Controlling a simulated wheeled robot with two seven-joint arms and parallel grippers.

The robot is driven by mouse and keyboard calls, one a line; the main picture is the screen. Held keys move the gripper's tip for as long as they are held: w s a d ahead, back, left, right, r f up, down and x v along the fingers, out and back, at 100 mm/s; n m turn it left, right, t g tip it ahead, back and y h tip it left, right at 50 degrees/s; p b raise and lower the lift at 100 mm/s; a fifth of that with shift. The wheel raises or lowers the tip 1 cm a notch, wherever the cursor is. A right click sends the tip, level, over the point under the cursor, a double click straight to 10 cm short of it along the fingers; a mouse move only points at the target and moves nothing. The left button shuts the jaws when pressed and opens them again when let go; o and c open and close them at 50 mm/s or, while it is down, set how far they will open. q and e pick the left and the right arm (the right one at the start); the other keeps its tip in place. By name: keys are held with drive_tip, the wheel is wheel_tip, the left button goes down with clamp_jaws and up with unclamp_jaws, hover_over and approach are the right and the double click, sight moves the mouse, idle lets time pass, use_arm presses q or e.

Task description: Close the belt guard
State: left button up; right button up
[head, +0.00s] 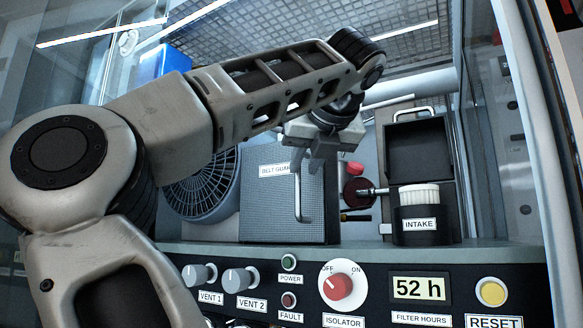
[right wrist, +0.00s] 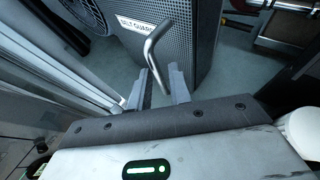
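The belt guard (head: 270,210) is a grey perforated panel with a white label, left of centre in the head view. Its bent metal bar handle (head: 303,200) stands at its right side. The guard (right wrist: 185,50) and handle (right wrist: 157,50) also show in the right wrist view. My right gripper (head: 312,168) is at the handle's upper part. In the right wrist view its two fingers (right wrist: 160,86) are apart, with the handle's bar between them. I cannot tell if either finger touches it. My left gripper is not in view.
A round black fan grille (head: 203,185) stands left of the guard. A dark red disc (head: 356,191) and an open black intake box (head: 418,150) with a white filter (head: 419,197) are on the right. The control panel (head: 375,270) runs along the front.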

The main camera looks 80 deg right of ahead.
drive_tip(key=shift+w+a+r, duration=0.1)
drive_tip(key=shift+a, duration=0.15)
drive_tip(key=s+a+r+p, duration=0.3)
drive_tip(key=s+a+r, duration=0.2)
drive_tip(key=s+a, duration=0.2)
drive_tip(key=shift+s+a, duration=0.15)
drive_tip(key=shift+s, duration=1)
idle(0.4)
